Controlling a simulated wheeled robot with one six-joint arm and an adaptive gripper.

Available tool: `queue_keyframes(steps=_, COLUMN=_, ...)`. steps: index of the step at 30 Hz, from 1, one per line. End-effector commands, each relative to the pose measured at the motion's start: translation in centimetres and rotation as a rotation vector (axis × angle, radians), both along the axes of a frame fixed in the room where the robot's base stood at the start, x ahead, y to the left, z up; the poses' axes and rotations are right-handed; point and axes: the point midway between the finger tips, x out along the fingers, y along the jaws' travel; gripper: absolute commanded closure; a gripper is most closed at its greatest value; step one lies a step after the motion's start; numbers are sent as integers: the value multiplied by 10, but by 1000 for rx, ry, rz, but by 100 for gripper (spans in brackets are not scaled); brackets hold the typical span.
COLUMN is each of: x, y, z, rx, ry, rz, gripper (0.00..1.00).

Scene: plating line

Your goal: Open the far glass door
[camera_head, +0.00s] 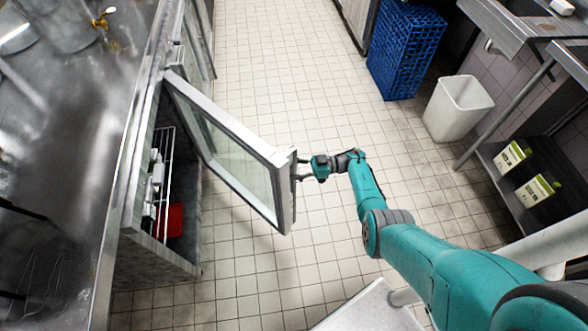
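A glass door (232,152) with a pale metal frame stands swung wide out from the steel counter cabinet, over the tiled floor. Its hinged side is at the far end of the cabinet opening, and its free edge points toward me. My gripper (301,169) is at the right side of that free edge, with its fingers pointing left at the frame. The fingers are small here, and I cannot tell whether they grip the door or only touch it. Farther along the counter, more glass-door framing (199,42) shows, partly hidden by the counter and the open door.
Inside the open cabinet are a white wire rack (165,175) and a red item (174,221). A blue crate stack (403,48), a white bin (458,107) and a steel shelf table (545,196) stand right. The tiled aisle between is clear.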

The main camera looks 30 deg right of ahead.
Motion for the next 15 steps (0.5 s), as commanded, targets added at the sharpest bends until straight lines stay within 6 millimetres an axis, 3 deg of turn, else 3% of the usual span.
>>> queue_keyframes(steps=5, x=-4, y=-10, z=0, rx=1, ry=2, rz=-1, gripper=52)
queue_keyframes(steps=15, x=-29, y=-70, z=0, rx=0, ry=3, rz=-3, gripper=52)
